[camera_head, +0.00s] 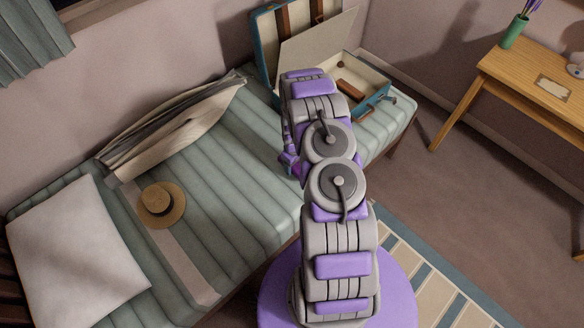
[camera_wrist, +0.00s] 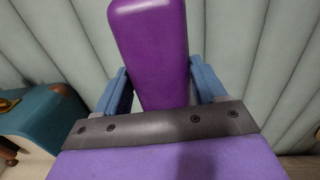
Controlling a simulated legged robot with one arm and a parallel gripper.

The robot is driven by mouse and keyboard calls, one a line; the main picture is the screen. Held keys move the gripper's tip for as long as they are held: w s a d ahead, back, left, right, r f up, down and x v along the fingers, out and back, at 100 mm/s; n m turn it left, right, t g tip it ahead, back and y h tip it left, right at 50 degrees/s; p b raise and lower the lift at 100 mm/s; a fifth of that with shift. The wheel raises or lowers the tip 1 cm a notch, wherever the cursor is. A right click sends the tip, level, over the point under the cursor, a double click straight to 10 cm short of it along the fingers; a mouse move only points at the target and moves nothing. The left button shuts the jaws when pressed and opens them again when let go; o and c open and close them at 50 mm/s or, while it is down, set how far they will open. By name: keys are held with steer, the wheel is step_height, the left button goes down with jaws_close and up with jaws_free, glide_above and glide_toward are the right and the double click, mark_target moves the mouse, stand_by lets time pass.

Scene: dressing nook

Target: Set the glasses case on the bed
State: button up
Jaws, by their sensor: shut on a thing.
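The glasses case (camera_wrist: 151,50) is a glossy purple slab with rounded edges in the wrist view. My gripper (camera_wrist: 161,86) is shut on it, with one blue finger on each side. The bed (camera_head: 232,168) has a pale green, channelled cover and runs along the wall in the head view. The same cover (camera_wrist: 270,55) lies behind the case in the wrist view. I cannot tell whether the case touches it. In the head view my arm hides most of the gripper and the case.
An open teal suitcase (camera_head: 372,108) stands on the bed's right end; its corner also shows in the wrist view (camera_wrist: 42,117). A straw hat (camera_head: 161,204), a folded garment (camera_head: 175,128) and a pillow (camera_head: 73,252) lie further left. A wooden desk (camera_head: 520,68) stands at right.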

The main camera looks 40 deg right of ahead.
mark_target(293, 167)
steer(key=shift+w+d+f, duration=0.1)
steer(key=shift+w, duration=0.45)
steer(key=shift+w+d+f, duration=0.1)
steer(key=shift+w+f, duration=0.05)
steer(key=shift+f, duration=0.15)
steer(key=f, duration=0.1)
steer(key=f+b, duration=0.1)
steer(key=shift+d+f+b, duration=0.2)
steer(key=shift+f+b, duration=0.1)
steer(key=shift+f, duration=0.1)
steer(key=shift+a+f, duration=0.1)
steer(key=shift+f, duration=0.15)
steer(key=shift+a+r, duration=0.2)
steer(key=shift+a, duration=0.15)
steer(key=shift+f, duration=0.15)
steer(key=o, duration=0.7)
steer(key=shift+c, duration=0.2)
steer(key=o, duration=0.4)
steer(key=shift+d+f, duration=0.1)
steer(key=shift+d, duration=0.25)
steer(key=shift+o, duration=0.2)
steer(key=shift+a, duration=0.1)
